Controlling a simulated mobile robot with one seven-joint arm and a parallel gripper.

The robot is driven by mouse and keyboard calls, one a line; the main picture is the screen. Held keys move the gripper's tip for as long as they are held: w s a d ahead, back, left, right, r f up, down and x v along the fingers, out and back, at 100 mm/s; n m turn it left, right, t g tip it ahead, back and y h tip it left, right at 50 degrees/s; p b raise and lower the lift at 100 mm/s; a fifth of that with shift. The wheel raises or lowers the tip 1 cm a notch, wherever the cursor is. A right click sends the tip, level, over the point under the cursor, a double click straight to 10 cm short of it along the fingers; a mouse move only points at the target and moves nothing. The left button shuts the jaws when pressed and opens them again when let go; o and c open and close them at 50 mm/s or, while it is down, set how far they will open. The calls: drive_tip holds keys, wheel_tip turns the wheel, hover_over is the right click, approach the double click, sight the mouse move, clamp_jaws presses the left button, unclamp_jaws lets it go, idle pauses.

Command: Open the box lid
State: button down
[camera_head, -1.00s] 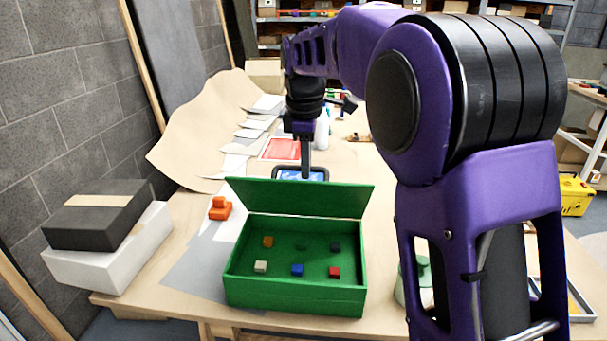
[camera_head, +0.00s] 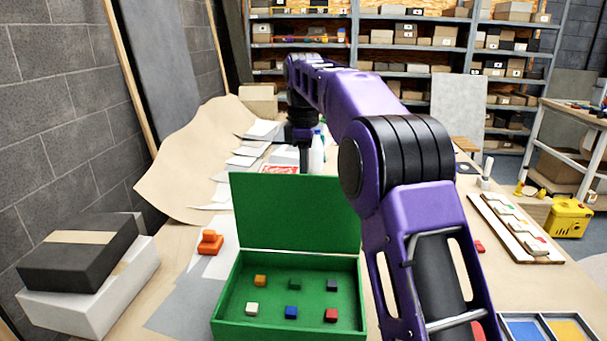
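The green box (camera_head: 226,327) sits on the table in front of me, with several small coloured cubes inside. Its green lid (camera_head: 296,212) stands up nearly vertical along the box's far edge, so the box is open. My gripper is at the end of my purple arm, beyond the lid. The dark wrist (camera_head: 300,128) shows above the lid's top edge. The fingers are hidden behind the lid, so I cannot see whether they touch it or whether they are open.
An orange block shape (camera_head: 210,243) stands left of the box. A black box (camera_head: 78,254) rests on a white box (camera_head: 95,290) at the left. White sheets and a bottle (camera_head: 316,153) lie or stand beyond the lid. A mosaic panel (camera_head: 515,228) is at the right.

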drive_tip(key=shift+w+f, duration=0.15)
idle(0.3)
drive_tip(key=c, duration=0.8)
unclamp_jaws()
drive_tip(key=shift+c, duration=0.2)
drive_tip(key=shift+r, duration=0.2)
wheel_tip(320, 180, up, 7)
drive_tip(key=shift+f, duration=0.15)
drive_tip(key=shift+s+r, duration=0.2)
drive_tip(key=shift+r, duration=0.05)
